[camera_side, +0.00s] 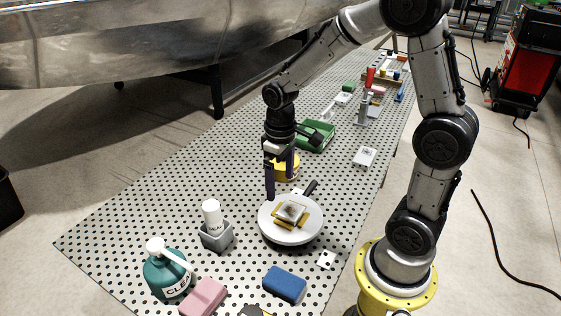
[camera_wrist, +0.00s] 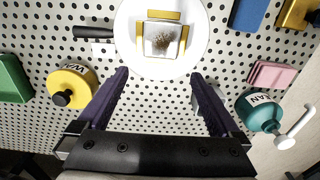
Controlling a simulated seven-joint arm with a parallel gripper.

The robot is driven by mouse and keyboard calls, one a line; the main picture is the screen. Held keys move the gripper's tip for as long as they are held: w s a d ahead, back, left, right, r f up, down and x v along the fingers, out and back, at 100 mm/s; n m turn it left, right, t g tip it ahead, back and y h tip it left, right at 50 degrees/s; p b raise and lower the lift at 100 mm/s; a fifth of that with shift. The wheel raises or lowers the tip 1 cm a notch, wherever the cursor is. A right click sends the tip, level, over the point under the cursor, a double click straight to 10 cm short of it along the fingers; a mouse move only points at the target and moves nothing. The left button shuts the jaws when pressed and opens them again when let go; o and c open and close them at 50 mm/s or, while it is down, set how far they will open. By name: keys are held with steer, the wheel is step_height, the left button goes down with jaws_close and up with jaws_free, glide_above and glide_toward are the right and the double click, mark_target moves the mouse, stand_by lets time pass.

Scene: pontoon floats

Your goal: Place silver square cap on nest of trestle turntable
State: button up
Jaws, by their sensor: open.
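The trestle turntable is a round white disc (camera_side: 268,226) with a black handle at its edge. It also shows at the top of the wrist view (camera_wrist: 127,45). Yellow nest pieces (camera_wrist: 165,15) lie at its middle. The silver square cap (camera_side: 292,211) rests there between the yellow pieces; it looks pale-rimmed with a brownish reflection in the wrist view (camera_wrist: 162,39). Whether it is fully seated, I cannot tell. My gripper (camera_side: 270,192) is open and empty, above the board behind the disc. In the wrist view its fingertips (camera_wrist: 160,75) are apart from the cap.
A yellow wax tin (camera_side: 288,168) and green tray (camera_side: 318,136) stand behind. A grey holder (camera_side: 216,238) with a white bottle, a teal cleaner bottle (camera_side: 165,272), a pink sponge (camera_side: 204,297) and a blue sponge (camera_side: 285,284) are in front. The perforated board is clear at left.

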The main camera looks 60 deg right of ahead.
step_height(320, 180, up, 6)
steer(key=s+a+r+t, duration=0.2)
steer(key=s+r, duration=0.1)
steer(key=s, duration=0.4)
steer(key=s+a+r+t, duration=0.3)
steer(key=s+r, duration=0.1)
steer(key=s, duration=0.3)
steer(key=shift+s+t, duration=0.25)
steer(key=shift+t, duration=0.05)
